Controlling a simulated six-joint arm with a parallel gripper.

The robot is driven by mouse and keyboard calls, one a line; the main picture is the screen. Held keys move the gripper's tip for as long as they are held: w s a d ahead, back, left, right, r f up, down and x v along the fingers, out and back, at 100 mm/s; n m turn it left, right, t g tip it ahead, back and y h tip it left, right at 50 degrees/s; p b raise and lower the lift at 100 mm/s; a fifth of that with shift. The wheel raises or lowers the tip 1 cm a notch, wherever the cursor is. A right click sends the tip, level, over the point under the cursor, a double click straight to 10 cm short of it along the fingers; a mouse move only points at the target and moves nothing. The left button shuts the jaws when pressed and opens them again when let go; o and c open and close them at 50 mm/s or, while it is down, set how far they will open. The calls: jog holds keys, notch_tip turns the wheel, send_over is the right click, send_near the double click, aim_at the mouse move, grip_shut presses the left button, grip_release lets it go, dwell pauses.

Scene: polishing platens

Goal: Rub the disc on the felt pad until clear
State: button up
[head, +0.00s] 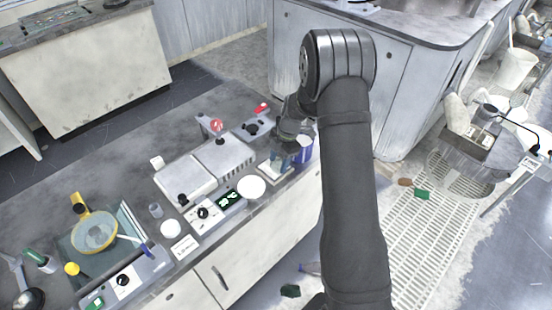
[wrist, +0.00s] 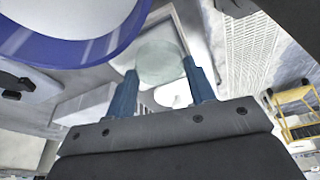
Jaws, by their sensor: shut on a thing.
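My gripper (wrist: 161,68) is shut on a pale, greenish, translucent disc (wrist: 160,50), held between its two blue fingers in the wrist view. The disc's surface looks cloudy. In the head view my gripper (head: 287,142) is above the right end of the bench, and the arm's end partly hides it; the disc is hard to make out there. A white round pad (head: 251,187) lies on the bench just left of and below the gripper. Another white round piece (head: 170,229) lies further left. I cannot tell for sure which is the felt pad, or whether the disc touches anything.
A blue-and-white container (head: 304,150) stands close beside the gripper; its blue rim (wrist: 95,48) is large in the wrist view. A grey two-part machine (head: 205,165) with a red knob stands left. A yellow-rimmed dish (head: 95,232) is at far left. The bench's front edge is close.

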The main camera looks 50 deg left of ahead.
aim_at(274, 168)
jog(key=shift+s+a, duration=0.3)
jog(key=shift+a, duration=0.35)
jog(key=shift+s+a, duration=0.25)
jog(key=shift+a, duration=0.4)
jog(key=d, duration=0.3)
jog(key=shift+w+d, duration=0.1)
jog(key=shift+w, duration=0.2)
jog(key=a, duration=0.3)
jog(key=shift+w+a, duration=0.15)
jog(key=shift+w, duration=0.15)
jog(key=shift+s+d, duration=0.35)
jog(key=shift+d, duration=0.5)
jog(key=shift+s+d, duration=0.3)
jog(key=shift+d, duration=0.5)
notch_tip(274, 168, up, 3)
jog(key=shift+a+f, duration=0.1)
jog(key=shift+a, duration=0.05)
jog(key=shift+r, duration=2.8)
